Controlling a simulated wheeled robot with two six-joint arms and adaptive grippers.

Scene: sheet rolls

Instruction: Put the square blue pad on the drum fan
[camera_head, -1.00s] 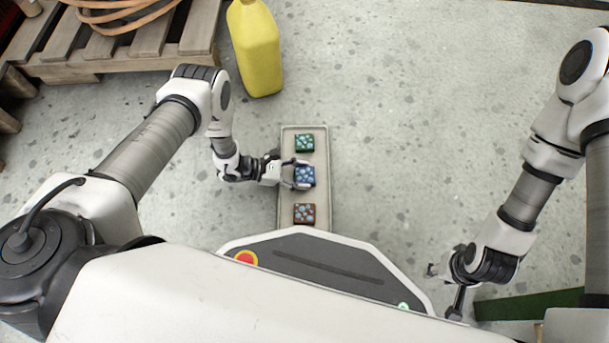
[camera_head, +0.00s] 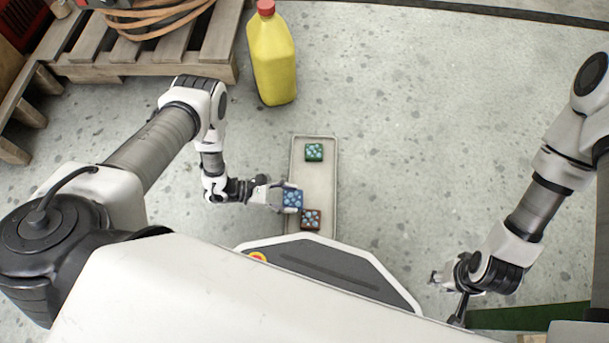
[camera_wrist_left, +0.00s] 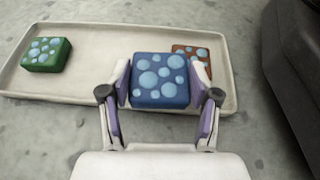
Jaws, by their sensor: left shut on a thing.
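The square blue pad (camera_head: 292,198) with light blue dots is held between the fingers of my left gripper (camera_head: 283,197). In the left wrist view the blue pad (camera_wrist_left: 160,80) sits between both fingertips (camera_wrist_left: 160,92), above the tray's near edge and partly covering the brown-red pad. My right gripper (camera_head: 446,280) is at the lower right, away from the tray, with nothing seen in it; its finger opening is too small to judge. No drum fan shows in these frames.
A pale tray (camera_head: 315,180) holds a green pad (camera_head: 314,152) and a brown-red pad (camera_head: 311,219). A yellow jug (camera_head: 272,60) stands beyond, beside a wooden pallet (camera_head: 150,60) with a coiled hose (camera_head: 150,22). The floor right of the tray is clear.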

